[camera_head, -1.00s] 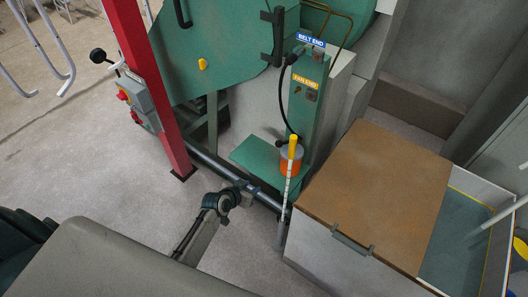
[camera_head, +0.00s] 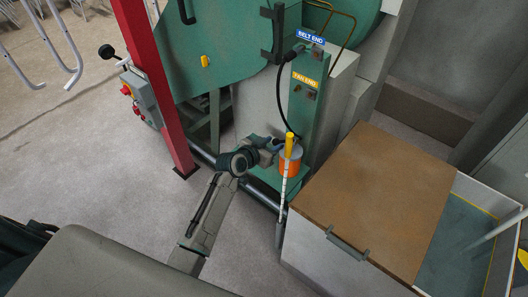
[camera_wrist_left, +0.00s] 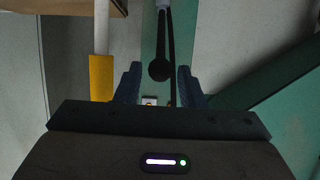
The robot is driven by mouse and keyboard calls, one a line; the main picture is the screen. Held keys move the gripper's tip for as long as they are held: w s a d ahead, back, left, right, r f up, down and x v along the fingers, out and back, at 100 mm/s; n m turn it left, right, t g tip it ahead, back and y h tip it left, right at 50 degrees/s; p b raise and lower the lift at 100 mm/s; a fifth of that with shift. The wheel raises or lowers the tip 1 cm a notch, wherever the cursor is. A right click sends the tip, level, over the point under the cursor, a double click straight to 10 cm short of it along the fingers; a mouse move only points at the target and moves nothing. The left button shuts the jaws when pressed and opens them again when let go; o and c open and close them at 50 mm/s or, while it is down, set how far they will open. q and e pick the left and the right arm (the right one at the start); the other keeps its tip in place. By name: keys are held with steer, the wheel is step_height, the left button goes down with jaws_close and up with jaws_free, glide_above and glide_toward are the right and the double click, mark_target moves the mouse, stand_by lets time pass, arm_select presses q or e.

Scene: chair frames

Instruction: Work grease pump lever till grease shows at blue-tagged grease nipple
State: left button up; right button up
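The grease pump (camera_head: 290,167), with an orange body, stands on a green ledge at the foot of the green post. The blue BELT END tag (camera_head: 310,38) is at the post's top, with a fitting (camera_head: 317,54) just below it. A black hose (camera_head: 288,80) runs from beside that fitting down towards the pump. My left gripper (camera_head: 276,146) is at the pump's left side. In the left wrist view it is open (camera_wrist_left: 158,82), with a black knob on a grey rod (camera_wrist_left: 160,69), seemingly the pump lever, between its fingers. Contact is unclear. I see no grease. My right gripper is out of view.
A yellow FAN END tag (camera_head: 305,80) is lower on the post. A brown-topped box (camera_head: 365,195) stands right, a red post (camera_head: 150,80) left. Floor is clear at left.

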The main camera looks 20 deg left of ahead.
arm_select(q)
steer(key=shift+w+d+f, duration=0.15)
steer(key=shift+w+f, duration=0.1)
steer(key=shift+w, duration=0.25)
steer(key=shift+c, duration=0.3)
steer(key=c, duration=0.3)
steer(key=shift+c, duration=0.8)
step_height(320, 180, down, 5)
steer(key=s+a+b, duration=0.1)
steer(key=s+b, duration=0.1)
steer(key=b, duration=0.2)
steer(key=shift+s+f, duration=0.2)
steer(key=shift+s, duration=0.15)
